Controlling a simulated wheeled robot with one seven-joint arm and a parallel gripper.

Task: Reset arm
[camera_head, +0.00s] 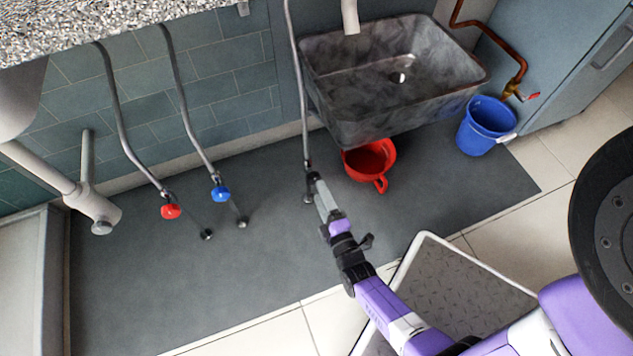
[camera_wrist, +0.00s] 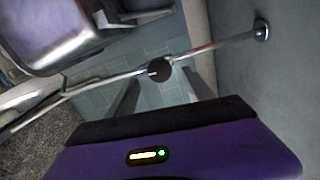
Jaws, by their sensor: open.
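My gripper (camera_head: 314,182) is at the end of my purple and white arm, low over the dark grey mat, in front of the sink. In the wrist view the two dark fingers of my gripper (camera_wrist: 163,88) stand apart. A round black knob (camera_wrist: 158,70) on a metal pipe shows just beyond and between the fingertips. I cannot tell whether the fingers touch it.
Red (camera_head: 171,211) and blue (camera_head: 220,193) valves stand left. The dark mat (camera_head: 140,300) is clear in front.

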